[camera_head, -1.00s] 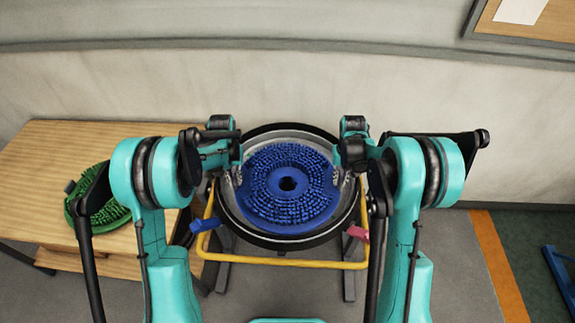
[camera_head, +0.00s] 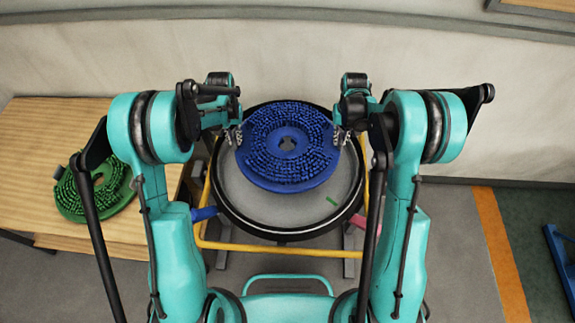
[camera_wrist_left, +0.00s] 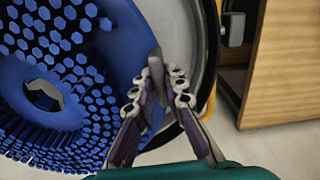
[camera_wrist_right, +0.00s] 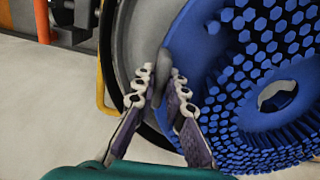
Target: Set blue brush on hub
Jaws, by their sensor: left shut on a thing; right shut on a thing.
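The blue brush (camera_head: 262,170) is a round disc with bristles facing up and a hole in its middle. It is over the back part of a round grey dish with a black rim (camera_head: 285,234). My left gripper (camera_head: 237,135) is shut on the brush's left edge, and the left wrist view shows its fingers closed around a dark tab (camera_wrist_left: 156,85). My right gripper (camera_head: 338,135) is shut on the right edge, on a similar tab (camera_wrist_right: 165,85). A grey shape shows through the brush hole. The brush hides the dish's middle, so I cannot make out the hub.
A green brush (camera_head: 70,200) lies on the wooden table (camera_head: 40,150) at the left. A yellow frame (camera_head: 260,250) surrounds the dish, with a blue handle (camera_head: 203,214) and a pink one (camera_head: 360,222). A small green piece (camera_head: 332,200) shows at the dish's right. A wall stands behind.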

